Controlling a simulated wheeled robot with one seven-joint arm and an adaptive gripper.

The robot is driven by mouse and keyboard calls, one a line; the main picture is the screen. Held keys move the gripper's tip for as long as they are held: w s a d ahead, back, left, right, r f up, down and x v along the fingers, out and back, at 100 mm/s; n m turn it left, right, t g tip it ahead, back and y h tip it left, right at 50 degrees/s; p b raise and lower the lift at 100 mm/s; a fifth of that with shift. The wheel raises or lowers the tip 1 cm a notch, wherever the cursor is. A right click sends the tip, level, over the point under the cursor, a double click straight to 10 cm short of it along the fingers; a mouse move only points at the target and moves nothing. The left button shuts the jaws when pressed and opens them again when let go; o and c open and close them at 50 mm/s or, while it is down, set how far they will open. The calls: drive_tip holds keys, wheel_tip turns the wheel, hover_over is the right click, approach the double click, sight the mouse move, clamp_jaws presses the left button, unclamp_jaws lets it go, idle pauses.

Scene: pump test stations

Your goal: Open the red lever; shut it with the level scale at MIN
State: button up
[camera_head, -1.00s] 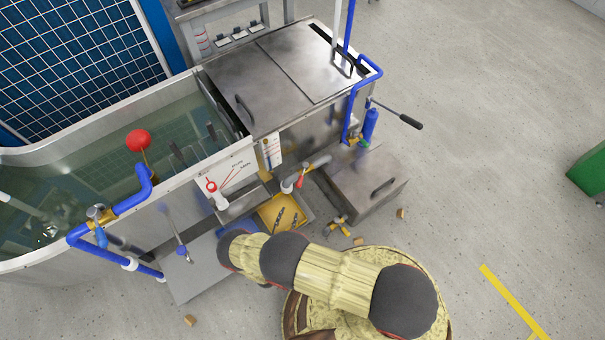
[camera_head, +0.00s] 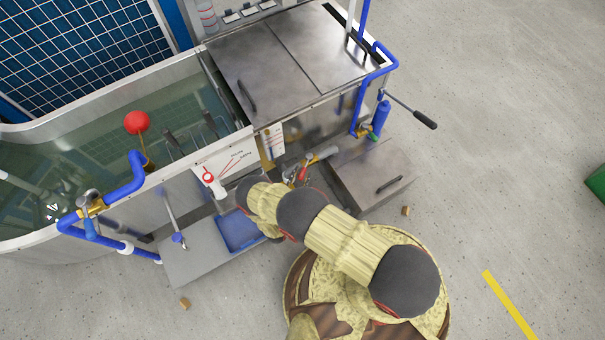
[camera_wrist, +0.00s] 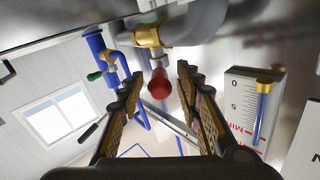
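The red lever (camera_head: 302,173) is on the pipe valve at the front of the steel tank. In the wrist view, its rounded red end (camera_wrist: 159,85) hangs below a grey pipe with a brass fitting, between the open fingers of my gripper (camera_wrist: 160,77). I see no clear contact. The white level scale (camera_head: 273,141) is on the tank front. In the wrist view, the scale (camera_wrist: 237,98) shows 0, 5 and a red Min mark, with a blue rod and brass-coloured top in front. I cannot tell the exact reading. My arm hides much of the gripper in the head view.
A second dial plate with a red-and-white knob (camera_head: 208,177) is left of the scale. A steel box (camera_head: 371,176) stands right of the valve. A blue tray (camera_head: 239,232) lies on the low platform. Blue pipes and a black-handled lever (camera_head: 425,119) stick out.

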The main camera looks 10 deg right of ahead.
drive_tip(key=shift+w+d, duration=0.35)
drive_tip(key=shift+w, duration=0.3)
drive_tip(key=shift+c, duration=1.4)
clamp_jaws()
